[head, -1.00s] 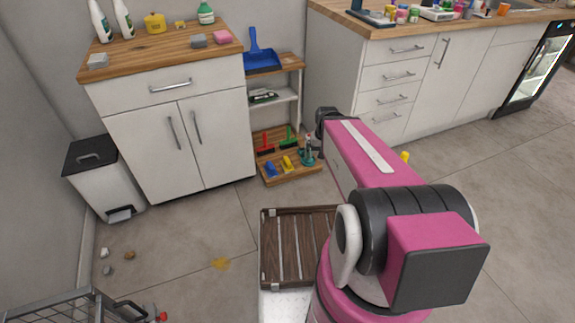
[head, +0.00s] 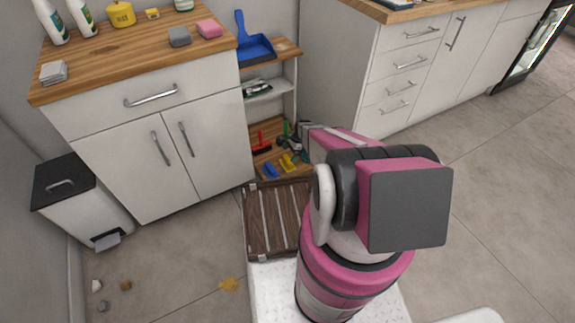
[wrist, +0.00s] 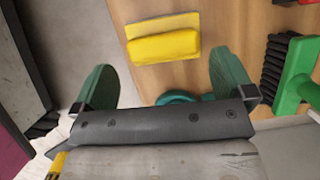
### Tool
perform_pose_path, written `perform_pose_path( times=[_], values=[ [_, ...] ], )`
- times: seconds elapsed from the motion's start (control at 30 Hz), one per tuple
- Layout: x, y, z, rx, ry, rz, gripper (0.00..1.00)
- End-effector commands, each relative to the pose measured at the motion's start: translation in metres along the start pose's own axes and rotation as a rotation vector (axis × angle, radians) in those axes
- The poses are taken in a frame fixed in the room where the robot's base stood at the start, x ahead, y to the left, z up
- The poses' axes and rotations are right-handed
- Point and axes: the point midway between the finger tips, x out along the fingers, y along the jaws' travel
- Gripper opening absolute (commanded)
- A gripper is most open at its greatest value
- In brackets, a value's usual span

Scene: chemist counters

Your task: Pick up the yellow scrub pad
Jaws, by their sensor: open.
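A yellow scrub pad (wrist: 163,45), a block with a thin flat edge behind it, lies on a wooden shelf in the wrist view. In the head view a yellow piece (head: 288,163) on the low shelf appears to be the same pad. My gripper (wrist: 165,82) is open, its two green fingers spread wide with nothing held. The pad is ahead of the fingers, roughly between their lines and apart from them. In the head view my gripper (head: 292,142) is small and partly hidden behind my arm.
A teal item (wrist: 180,97) shows between the fingers. A green brush (wrist: 296,85) lies right of the pad. A blue piece (head: 271,170) and a red brush (head: 261,144) share the low shelf (head: 262,130). Another small yellow piece (head: 152,14) lies on the wooden counter (head: 110,60).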

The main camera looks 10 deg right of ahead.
Motion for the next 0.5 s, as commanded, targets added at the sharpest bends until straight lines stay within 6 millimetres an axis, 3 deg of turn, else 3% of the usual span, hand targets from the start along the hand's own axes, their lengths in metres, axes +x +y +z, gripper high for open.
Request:
perform_pose_path(
  times=[0.5],
  values=[
    [0.055, -0.003, -0.007, -0.004, 0.001, 0.000, 1.00]
  ],
)
